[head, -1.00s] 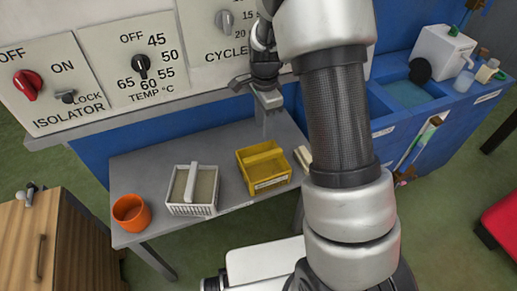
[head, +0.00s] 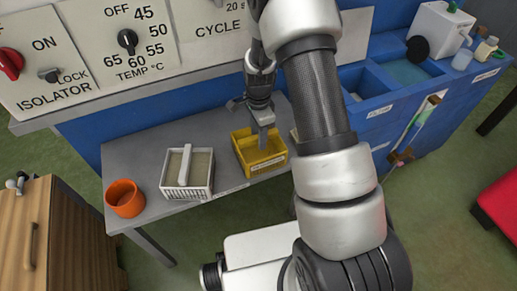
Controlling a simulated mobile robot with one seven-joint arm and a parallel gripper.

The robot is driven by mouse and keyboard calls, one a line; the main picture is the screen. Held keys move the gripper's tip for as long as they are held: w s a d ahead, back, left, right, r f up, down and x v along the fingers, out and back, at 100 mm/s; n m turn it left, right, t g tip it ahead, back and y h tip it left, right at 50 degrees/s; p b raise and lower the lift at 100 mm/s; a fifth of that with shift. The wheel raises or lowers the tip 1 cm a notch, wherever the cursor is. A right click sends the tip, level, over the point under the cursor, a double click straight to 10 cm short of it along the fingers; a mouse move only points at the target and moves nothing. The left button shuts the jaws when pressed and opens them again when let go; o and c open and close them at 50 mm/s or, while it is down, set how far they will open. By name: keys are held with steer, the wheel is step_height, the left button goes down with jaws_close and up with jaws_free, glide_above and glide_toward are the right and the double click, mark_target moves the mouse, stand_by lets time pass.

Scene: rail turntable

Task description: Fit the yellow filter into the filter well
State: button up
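The yellow filter (head: 262,165), a box-shaped basket with a label on its front, stands on the grey shelf in the middle of the head view. My gripper (head: 263,138) points down, with its fingertips at or just above the filter's handle bar, which they partly hide. Only one finger shows clearly, so I cannot tell whether the gripper is open or shut, or touching the bar. The filter well is not clearly identifiable. The blue unit at the right has recessed compartments (head: 366,88), partly hidden by my arm.
On the grey shelf (head: 225,190), a white basket (head: 187,174) stands left of the filter and an orange cup (head: 125,199) at the far left. A control panel (head: 95,50) rises behind. A white box (head: 440,32) and bottles stand on the blue unit. A wooden cabinet (head: 68,240) is at lower left.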

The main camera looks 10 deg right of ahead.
glide_above(258, 155)
step_height(258, 155, down, 4)
steer(key=shift+f+b, duration=0.1)
steer(key=shift+b, duration=0.25)
steer(key=shift+c, duration=0.4)
jaws_close()
steer(key=shift+r, duration=0.25)
